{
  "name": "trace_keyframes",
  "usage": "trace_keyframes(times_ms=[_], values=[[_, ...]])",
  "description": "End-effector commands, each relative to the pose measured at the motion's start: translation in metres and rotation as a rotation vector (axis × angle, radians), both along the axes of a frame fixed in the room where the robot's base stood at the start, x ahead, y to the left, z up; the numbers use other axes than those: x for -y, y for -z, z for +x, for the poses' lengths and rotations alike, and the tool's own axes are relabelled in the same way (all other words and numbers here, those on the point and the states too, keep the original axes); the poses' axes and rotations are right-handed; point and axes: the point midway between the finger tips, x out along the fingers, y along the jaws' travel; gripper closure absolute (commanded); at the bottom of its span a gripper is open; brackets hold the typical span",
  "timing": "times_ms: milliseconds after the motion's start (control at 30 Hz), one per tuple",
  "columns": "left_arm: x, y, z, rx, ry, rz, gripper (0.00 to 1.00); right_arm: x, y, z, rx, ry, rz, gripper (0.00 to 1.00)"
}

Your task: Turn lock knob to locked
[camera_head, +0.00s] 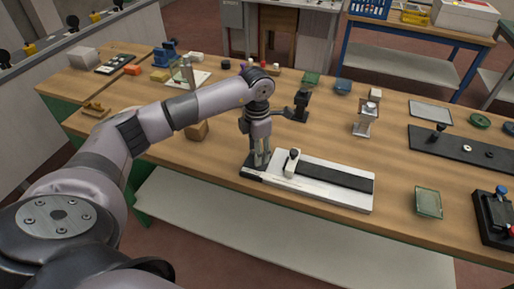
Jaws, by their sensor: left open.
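A long white fixture (335,200) with a dark strip (335,177) lies on the wooden table in front of me. A small white upright piece with a dark top (291,162) stands near its left end. It may carry the lock knob, but the knob is too small to tell, and so is its setting. My left gripper (259,163) points down at the fixture's left end, just left of the upright piece. It is open and looks apart from that piece; I cannot tell whether it touches the fixture. My right gripper is not in view.
A dark plate with a black knob (465,148) lies at the right. A green glass piece (429,203) and a black device with a blue knob (496,218) are at the front right. A wooden block (197,131) sits behind my left forearm. Several small items line the back.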

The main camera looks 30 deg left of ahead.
Motion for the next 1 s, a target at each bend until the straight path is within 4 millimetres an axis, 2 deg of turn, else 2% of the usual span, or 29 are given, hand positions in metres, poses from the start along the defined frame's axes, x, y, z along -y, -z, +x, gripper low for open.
trace_keyframes(times_ms=[200, 867, 1000], values=[[0.0001, 0.0003, -0.0001, 0.000, 0.000, 0.000, 0.55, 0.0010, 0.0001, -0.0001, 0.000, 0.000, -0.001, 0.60], [-0.0001, -0.0003, 0.0001, 0.000, 0.000, 0.000, 0.99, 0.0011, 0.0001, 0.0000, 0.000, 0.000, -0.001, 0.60], [-0.0002, -0.0003, 0.0001, 0.000, 0.001, 0.000, 1.00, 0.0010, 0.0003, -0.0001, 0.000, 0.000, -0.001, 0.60]])
